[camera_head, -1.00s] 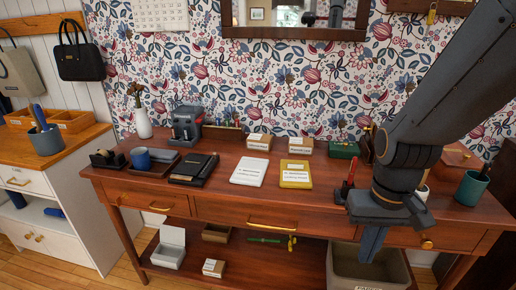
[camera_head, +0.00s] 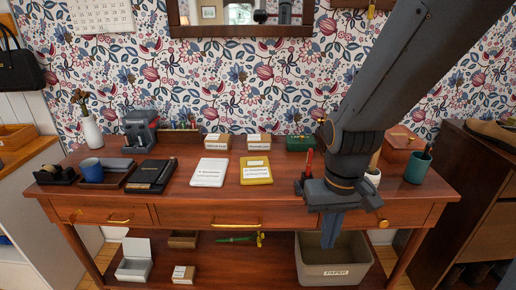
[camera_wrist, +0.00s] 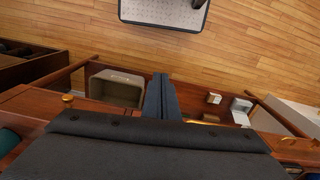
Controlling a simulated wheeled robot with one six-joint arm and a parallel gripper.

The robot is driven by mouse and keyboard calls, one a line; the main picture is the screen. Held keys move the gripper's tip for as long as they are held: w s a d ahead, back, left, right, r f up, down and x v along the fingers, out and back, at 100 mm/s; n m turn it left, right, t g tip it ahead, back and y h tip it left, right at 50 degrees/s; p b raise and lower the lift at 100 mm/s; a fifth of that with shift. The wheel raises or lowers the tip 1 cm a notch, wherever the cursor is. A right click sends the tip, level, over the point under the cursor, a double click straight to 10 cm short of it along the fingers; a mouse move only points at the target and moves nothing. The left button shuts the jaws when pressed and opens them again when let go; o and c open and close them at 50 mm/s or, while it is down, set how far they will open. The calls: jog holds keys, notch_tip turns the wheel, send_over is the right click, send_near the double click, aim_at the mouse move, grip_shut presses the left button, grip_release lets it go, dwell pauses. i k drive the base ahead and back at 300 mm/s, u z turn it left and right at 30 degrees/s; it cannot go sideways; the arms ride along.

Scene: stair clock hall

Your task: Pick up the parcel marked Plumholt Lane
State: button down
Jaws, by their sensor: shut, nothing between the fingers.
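Two small brown parcels with white labels stand side by side at the back of the wooden desk, the left parcel (camera_head: 217,141) and the right parcel (camera_head: 258,142). Another small labelled parcel (camera_head: 183,274) sits on the lower shelf at left. The labels are too small to read surely, so I cannot tell which is Plumholt Lane. My gripper (camera_head: 331,243) points down at the desk's front edge, right of and in front of the desktop parcels. Its fingers are shut and empty. In the wrist view the closed fingers (camera_wrist: 158,97) hang past the desk edge.
A white booklet (camera_head: 209,172) and a yellow one (camera_head: 256,170) lie before the desktop parcels. A green box (camera_head: 300,143), a teal cup (camera_head: 417,168) and a black tray (camera_head: 151,175) stand around. A paper bin (camera_head: 335,273) is below my gripper.

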aim_at(256, 143)
jog(key=k, duration=0.6)
jog(key=u, duration=0.8)
jog(key=i, duration=1.3)
jog(key=z, duration=0.65)
jog(key=i, duration=0.4)
jog(key=z, duration=0.35)
